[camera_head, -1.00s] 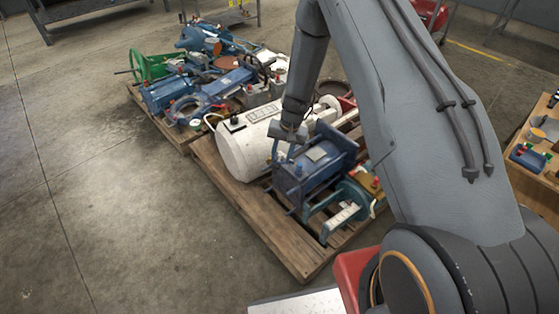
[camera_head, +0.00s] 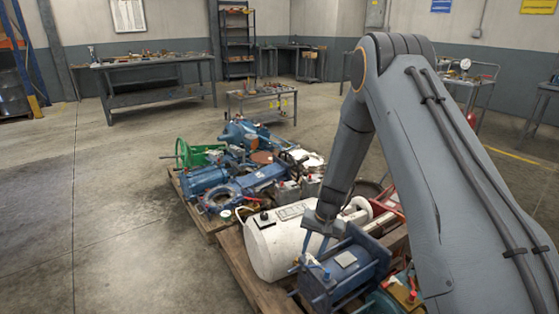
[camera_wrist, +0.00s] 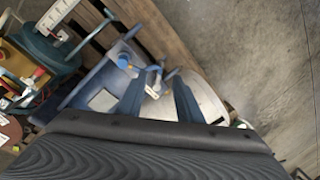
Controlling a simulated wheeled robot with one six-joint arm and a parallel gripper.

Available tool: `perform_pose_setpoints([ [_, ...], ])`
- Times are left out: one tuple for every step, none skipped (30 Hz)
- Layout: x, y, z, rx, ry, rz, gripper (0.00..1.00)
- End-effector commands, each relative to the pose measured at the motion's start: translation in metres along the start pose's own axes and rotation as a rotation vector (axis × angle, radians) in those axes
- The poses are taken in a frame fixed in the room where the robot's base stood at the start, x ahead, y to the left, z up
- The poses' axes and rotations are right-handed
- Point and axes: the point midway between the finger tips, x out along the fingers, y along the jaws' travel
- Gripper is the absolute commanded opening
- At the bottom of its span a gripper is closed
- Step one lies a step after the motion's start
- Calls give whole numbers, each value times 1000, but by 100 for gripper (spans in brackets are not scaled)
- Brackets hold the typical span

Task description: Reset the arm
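My arm reaches from the lower right of the head view down over the loaded pallet. My gripper (camera_head: 317,240) is just above or beside a blue boxy machine (camera_head: 345,268) and a white cylindrical tank (camera_head: 278,246). In the wrist view my gripper (camera_wrist: 160,98) shows two dark fingers spread apart, with nothing visibly clamped between them. The tank (camera_wrist: 205,100) is partly hidden by the right finger. I cannot tell whether a finger touches anything.
A low table (camera_head: 262,93) and a workbench (camera_head: 155,67) stand behind. Concrete floor (camera_head: 110,220) is clear on the left.

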Motion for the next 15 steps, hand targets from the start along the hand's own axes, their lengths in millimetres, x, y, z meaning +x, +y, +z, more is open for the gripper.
perform_pose_setpoints([
  [-18,-2,4,-9,3,1,33],
  [-29,-2,8,-17,2,3,33],
  [-46,-1,15,-30,2,7,33],
  [-60,-1,20,-39,2,10,33],
  [-74,0,27,-50,1,14,33],
  [-94,1,37,-66,-1,20,33],
  [-108,2,45,-77,-3,24,33],
  [-122,3,53,-89,-5,29,33],
  [-140,6,64,-104,-7,35,33],
  [-154,7,72,-115,-8,40,33],
  [-166,9,80,-126,-9,45,33],
  [-183,12,93,-141,-11,52,33],
  [-196,14,102,-151,-12,57,33],
  [-208,17,111,-163,-13,63,33],
  [-224,20,123,-177,-14,70,33],
])
